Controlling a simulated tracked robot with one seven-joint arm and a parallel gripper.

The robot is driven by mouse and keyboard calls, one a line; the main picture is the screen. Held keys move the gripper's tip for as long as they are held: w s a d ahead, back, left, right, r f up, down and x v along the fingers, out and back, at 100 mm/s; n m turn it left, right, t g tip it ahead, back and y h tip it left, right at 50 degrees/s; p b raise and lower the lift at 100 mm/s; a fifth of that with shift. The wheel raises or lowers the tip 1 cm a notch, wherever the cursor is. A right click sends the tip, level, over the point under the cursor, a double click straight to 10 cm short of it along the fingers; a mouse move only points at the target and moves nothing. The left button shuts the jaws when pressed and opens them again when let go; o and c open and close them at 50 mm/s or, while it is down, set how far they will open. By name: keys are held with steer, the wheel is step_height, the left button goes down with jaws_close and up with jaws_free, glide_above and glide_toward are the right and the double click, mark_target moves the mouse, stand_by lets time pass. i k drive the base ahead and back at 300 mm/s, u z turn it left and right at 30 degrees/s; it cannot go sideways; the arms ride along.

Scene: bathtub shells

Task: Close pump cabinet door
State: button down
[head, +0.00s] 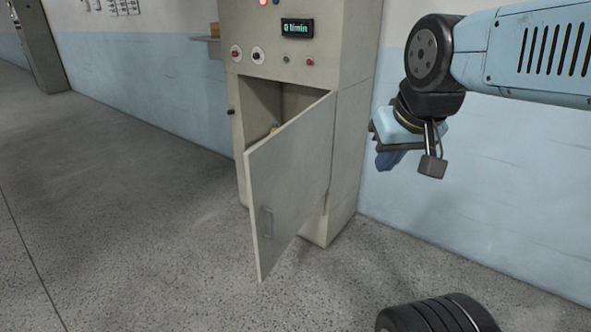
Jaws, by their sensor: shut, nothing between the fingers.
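The pump cabinet (345,130) is a tall beige-grey metal unit against the wall. Its door (292,175) hangs open, hinged on the right side and swung out toward me. The opening (262,105) behind the door is partly visible, with something small, yellow and blue inside, mostly hidden by the door. My gripper (386,160) is right of the cabinet, raised in front of the blue wall. It is shut and empty, apart from the door.
A control panel with a lit display (297,28) and several knobs is above the opening. The speckled floor (130,230) left of and in front of the door is clear.

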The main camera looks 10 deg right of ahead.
mark_target(287, 172)
steer(key=u, duration=0.4)
steer(key=i, duration=1.05)
steer(key=z, duration=0.45)
